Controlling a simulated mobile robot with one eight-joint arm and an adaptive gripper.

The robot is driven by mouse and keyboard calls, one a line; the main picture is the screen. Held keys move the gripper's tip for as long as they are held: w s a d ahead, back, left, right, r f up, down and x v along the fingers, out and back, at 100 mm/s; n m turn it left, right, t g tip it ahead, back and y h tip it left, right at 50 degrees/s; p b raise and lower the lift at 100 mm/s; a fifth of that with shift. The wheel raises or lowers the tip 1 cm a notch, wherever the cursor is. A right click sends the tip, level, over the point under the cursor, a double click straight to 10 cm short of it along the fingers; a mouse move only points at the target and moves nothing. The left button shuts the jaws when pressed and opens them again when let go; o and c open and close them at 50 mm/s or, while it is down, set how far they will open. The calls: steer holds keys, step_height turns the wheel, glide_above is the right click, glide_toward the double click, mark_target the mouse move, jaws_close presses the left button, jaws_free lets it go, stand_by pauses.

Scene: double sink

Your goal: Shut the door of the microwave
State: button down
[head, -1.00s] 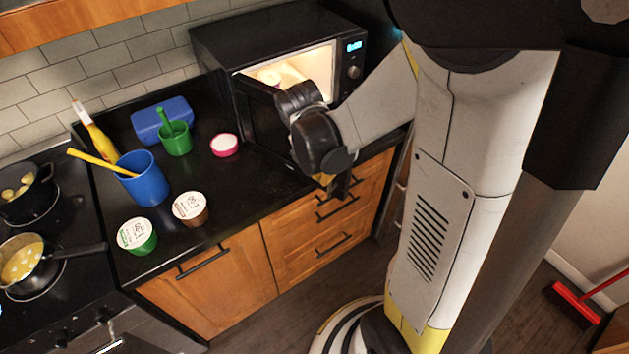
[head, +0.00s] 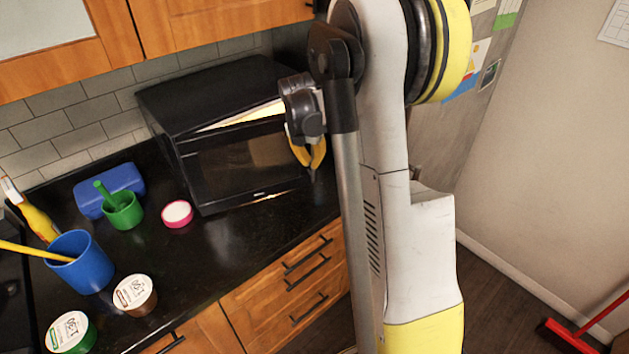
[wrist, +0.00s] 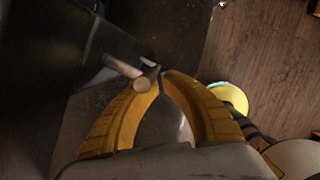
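The black microwave (head: 205,95) stands on the counter against the tiled wall. Its dark door (head: 240,162) is ajar: lit interior shows in a wedge along the top and a thin line at the lower right. My gripper (head: 313,172) is at the door's free right end, in front of the microwave's right side. In the wrist view, its yellow fingers (wrist: 161,74) come together at the tips, with nothing clearly held between them. A pale rod-like piece lies close to the tips beside a dark surface; I cannot tell whether they touch.
A pink-rimmed round container (head: 177,213), green cup (head: 123,211), blue box (head: 108,190) and blue cup (head: 80,262) stand left of the microwave. Two lidded tubs are near the front edge. The counter before the door is clear. A red broom (head: 575,335) is on the floor at right.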

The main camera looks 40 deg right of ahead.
steer(key=w+d, duration=0.3)
steer(key=w, duration=0.6)
steer(key=shift+w, duration=0.2)
